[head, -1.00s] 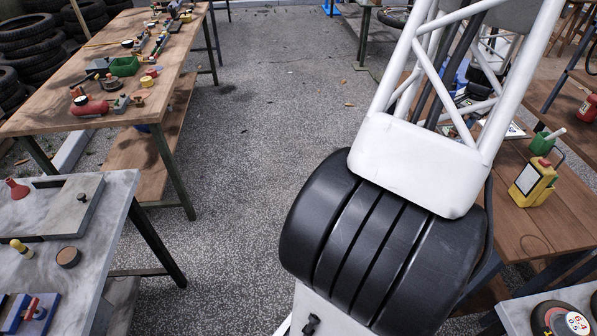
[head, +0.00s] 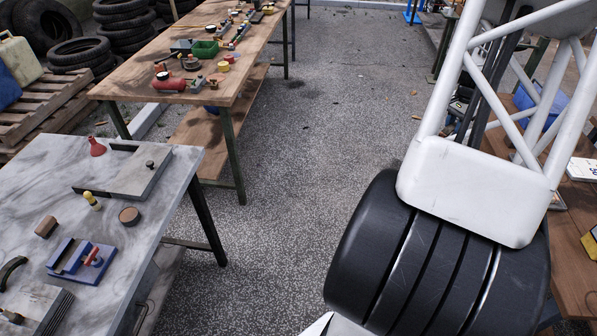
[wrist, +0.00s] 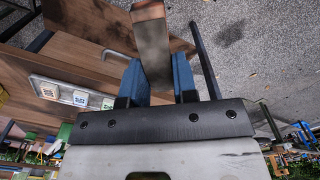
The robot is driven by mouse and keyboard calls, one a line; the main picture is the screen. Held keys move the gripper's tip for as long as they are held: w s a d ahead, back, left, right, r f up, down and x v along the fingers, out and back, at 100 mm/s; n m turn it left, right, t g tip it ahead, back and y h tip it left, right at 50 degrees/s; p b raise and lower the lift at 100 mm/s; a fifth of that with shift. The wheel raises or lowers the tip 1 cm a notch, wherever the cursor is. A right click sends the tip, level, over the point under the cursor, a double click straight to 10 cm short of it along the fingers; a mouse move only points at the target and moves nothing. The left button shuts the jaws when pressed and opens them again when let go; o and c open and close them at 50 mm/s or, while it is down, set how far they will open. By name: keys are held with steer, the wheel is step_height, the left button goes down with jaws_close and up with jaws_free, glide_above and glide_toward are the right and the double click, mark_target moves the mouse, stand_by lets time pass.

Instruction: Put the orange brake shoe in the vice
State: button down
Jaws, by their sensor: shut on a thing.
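A blue vice (head: 68,262) with a red and pale part on it sits on the grey marble table (head: 160,200) at the lower left of the head view. In the wrist view my gripper (wrist: 158,78) has its two blue fingers shut on a long block with an orange-brown end, which I take to be the orange brake shoe (wrist: 153,50). The block sticks out beyond the fingertips, away from the wrist. My gripper and the held block are not visible in the head view. The vice cannot be made out in the wrist view.
Near the vice lie a brown block (head: 46,227), a round brown disc (head: 129,216), a yellow-topped piece (head: 92,201) and a black curved piece (head: 12,272). A wooden table (head: 225,80) is farther back. The middle floor is clear.

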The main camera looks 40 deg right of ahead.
steer(key=w+a+f+n, duration=0.1)
steer(key=w+a+n, duration=0.1)
steer(key=w+a, duration=2)
steer(key=w+a+f+n, duration=0.1)
steer(key=w+a+n, duration=0.1)
steer(key=w+a, duration=0.75)
steer(key=w+a+f+n, duration=0.1)
steer(key=w+a, duration=0.4)
steer(key=a, duration=1)
steer(key=a+n, duration=0.3)
steer(key=a, duration=2.6)
steer(key=s+a+f+n, duration=0.1)
steer(key=s+a, duration=0.6)
steer(key=a, duration=0.5)
steer(key=s+a+f+n, duration=0.1)
steer(key=s+a, duration=0.6)
steer(key=a, duration=0.6)
steer(key=shift+f, duration=0.2)
steer(key=shift+a, duration=0.15)
